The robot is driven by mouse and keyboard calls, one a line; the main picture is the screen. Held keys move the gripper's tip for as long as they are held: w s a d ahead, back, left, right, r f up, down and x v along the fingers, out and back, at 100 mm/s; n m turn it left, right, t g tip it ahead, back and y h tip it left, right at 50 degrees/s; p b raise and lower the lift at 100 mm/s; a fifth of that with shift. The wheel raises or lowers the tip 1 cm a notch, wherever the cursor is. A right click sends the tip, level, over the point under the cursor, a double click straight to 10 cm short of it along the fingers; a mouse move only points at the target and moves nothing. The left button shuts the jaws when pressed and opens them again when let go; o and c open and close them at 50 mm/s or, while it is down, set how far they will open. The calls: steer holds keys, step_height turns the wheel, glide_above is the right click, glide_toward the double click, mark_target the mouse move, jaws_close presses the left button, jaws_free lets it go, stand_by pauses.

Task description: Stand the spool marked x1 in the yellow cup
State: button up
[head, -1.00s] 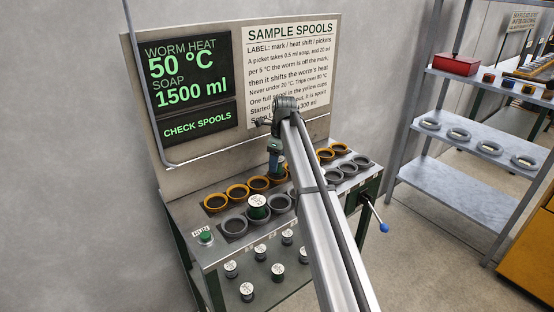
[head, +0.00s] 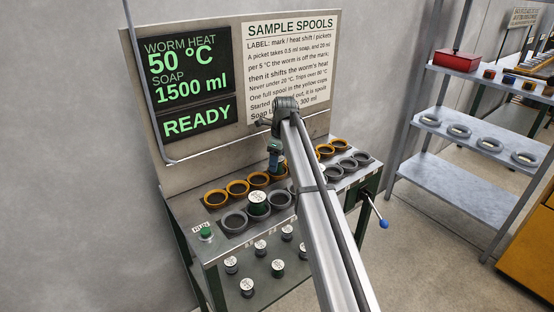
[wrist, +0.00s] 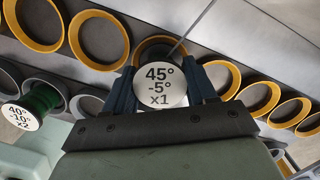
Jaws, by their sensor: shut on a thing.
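My gripper (wrist: 163,97) is shut on the spool marked x1 (wrist: 160,88), whose white top reads 45°, -5°, x1. In the wrist view the spool's top covers part of a yellow cup (wrist: 152,43) behind it. I cannot tell whether the spool's base is inside that cup or above it. In the head view my gripper (head: 275,160) points down over the row of yellow cups (head: 237,188), and the held spool does not show clearly there.
A green spool marked x2 (head: 258,201) stands in a grey cup of the front row; it also shows in the wrist view (wrist: 35,107). Several spools (head: 278,268) stand on the lower shelf. A green button (head: 206,233) and blue-tipped lever (head: 383,224) flank the bench. The screen (head: 190,85) reads READY.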

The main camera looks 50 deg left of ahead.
steer(key=shift+f, duration=0.1)
steer(key=o, duration=1.2)
steer(key=shift+r, duration=4.05)
